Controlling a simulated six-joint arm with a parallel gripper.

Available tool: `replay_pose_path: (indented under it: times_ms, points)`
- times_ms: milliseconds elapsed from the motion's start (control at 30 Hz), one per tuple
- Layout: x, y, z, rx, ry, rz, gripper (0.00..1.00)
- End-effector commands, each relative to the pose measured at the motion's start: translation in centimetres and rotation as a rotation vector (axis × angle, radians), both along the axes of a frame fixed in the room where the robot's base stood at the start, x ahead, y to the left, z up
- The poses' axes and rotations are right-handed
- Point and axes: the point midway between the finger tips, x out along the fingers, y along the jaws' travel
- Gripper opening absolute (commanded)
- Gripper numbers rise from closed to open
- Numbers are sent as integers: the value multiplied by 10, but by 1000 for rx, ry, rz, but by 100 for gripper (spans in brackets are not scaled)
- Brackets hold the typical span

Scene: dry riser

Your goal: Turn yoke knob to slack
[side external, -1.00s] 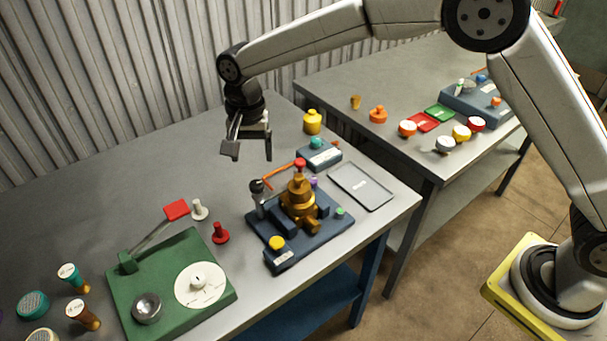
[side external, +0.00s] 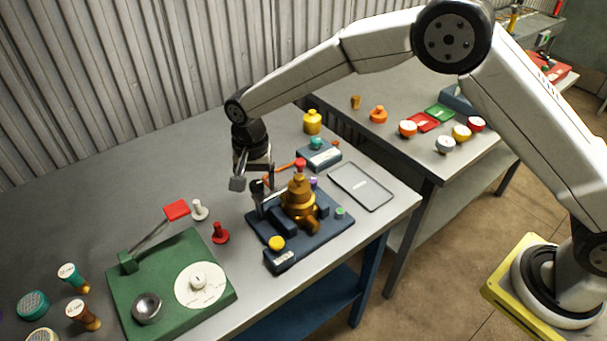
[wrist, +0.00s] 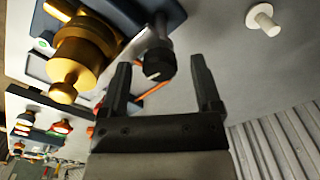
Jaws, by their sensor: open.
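A black knob (side external: 258,188) stands on a post at the left of the blue-grey base plate (side external: 325,228), beside the brass valve body (side external: 298,204). I take it as the yoke knob; no slack marking is readable. In the wrist view the knob (wrist: 159,62) shows a small pale mark on its end, and the brass body (wrist: 82,50) is left of it. My gripper (side external: 254,181) is open just above the knob. In the wrist view the knob appears between the open fingers of my gripper (wrist: 161,68), with gaps on both sides; contact is not visible.
An orange lever with a red knob (side external: 299,163) rises close behind the brass body. A green fixture (side external: 178,255) stands left. Bare bench lies behind and left of my gripper.

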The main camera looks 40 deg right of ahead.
Motion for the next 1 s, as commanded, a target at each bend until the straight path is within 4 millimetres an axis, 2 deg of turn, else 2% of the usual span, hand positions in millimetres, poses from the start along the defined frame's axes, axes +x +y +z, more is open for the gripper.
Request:
replay_pose_path:
  times_ms: [200, 267, 400, 467, 500, 767, 1000]
  points:
    - [0, 0, -1, 0, 0, 0, 82]
    - [0, 0, 0, 0, 0, 0, 66]
    - [0, 0, 0, 0, 0, 0, 21]
    - [0, 0, 0, 0, 0, 0, 2]
    - [0, 0, 0, 0, 0, 0, 0]
    - [0, 0, 0, 0, 0, 14, 0]
    - [0, 0, 0, 1, 2, 92, 0]
